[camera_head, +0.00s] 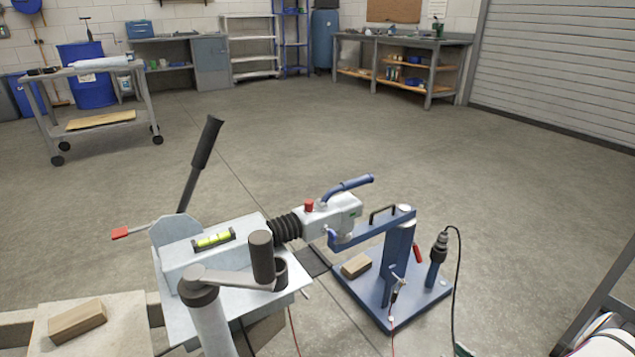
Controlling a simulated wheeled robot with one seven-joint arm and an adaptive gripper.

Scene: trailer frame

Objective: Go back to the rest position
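My gripper is not in view, and I cannot tell whether it is open or shut. Below me is the trailer's drawbar housing (205,262), light grey, with a spirit level (213,240) lying on top. A black-gripped brake lever (203,155) stands tilted up at its left. A black bellows (285,229) leads to the coupling head (335,215), which has a blue handle (348,187) and a red knob (309,205). A grey crank (230,281) with a dark upright grip (262,257) stands in front of the housing.
A blue stand (396,262) on a blue base plate is at the coupling head, with a wooden block (356,266) on the plate. Another block (77,320) lies at lower left. A cart (95,105) and workbenches (405,62) stand farther back. The middle floor (330,130) is clear.

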